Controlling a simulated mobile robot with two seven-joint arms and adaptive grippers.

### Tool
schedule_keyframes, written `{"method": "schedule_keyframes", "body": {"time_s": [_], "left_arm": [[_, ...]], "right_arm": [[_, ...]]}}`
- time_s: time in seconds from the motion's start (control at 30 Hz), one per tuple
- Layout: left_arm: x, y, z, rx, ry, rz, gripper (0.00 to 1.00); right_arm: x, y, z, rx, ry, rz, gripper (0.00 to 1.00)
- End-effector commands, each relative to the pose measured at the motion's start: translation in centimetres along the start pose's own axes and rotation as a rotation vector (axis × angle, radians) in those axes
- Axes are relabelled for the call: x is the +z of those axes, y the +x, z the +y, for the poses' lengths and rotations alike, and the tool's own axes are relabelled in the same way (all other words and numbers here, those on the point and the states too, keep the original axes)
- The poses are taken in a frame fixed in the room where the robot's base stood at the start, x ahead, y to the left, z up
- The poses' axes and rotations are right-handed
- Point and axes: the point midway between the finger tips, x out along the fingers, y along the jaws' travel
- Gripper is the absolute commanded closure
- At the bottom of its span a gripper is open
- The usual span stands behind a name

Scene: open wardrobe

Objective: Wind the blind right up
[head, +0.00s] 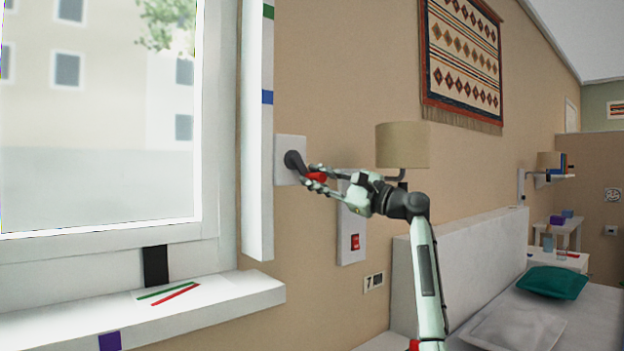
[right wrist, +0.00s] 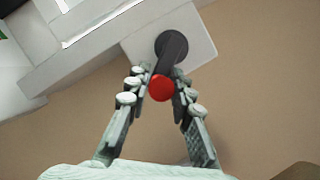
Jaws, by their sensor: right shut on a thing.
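A black crank (head: 293,159) with a red knob (head: 316,177) sits on a white wall plate (head: 284,147) just right of the window frame. My right gripper (head: 315,178) is at the crank, its fingers on both sides of the red knob and shut on it. In the right wrist view the red knob (right wrist: 161,88) lies between the fingertips, with the black crank arm (right wrist: 171,52) running up to its hub. The window (head: 100,120) is at the left, and no blind cloth shows across the visible glass. My left gripper is not in view.
A white panel with a red switch (head: 355,242) is below the gripper. A lamp (head: 402,145) stands close behind my right wrist. The window sill (head: 230,300) juts out at lower left, with red and green sticks on it. A bed headboard (head: 465,245) is at right.

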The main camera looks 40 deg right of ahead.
Motion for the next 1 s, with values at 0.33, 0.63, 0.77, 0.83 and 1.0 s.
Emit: {"method": "schedule_keyframes", "body": {"time_s": [0.33,0.63,0.77,0.83,1.0], "left_arm": [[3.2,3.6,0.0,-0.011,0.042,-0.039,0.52],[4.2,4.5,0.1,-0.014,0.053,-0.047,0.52],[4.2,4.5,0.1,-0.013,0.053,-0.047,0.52],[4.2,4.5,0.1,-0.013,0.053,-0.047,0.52],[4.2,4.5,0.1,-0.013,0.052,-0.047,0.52]], "right_arm": [[0.1,-0.1,-2.2,0.119,-0.306,0.003,1.00],[0.4,0.0,-3.5,0.227,-0.570,0.003,1.00],[0.7,0.1,-4.0,0.273,-0.685,0.002,1.00],[0.9,0.2,-4.3,0.298,-0.746,0.002,1.00],[1.4,0.4,-4.8,0.361,-0.895,0.002,1.00]]}}
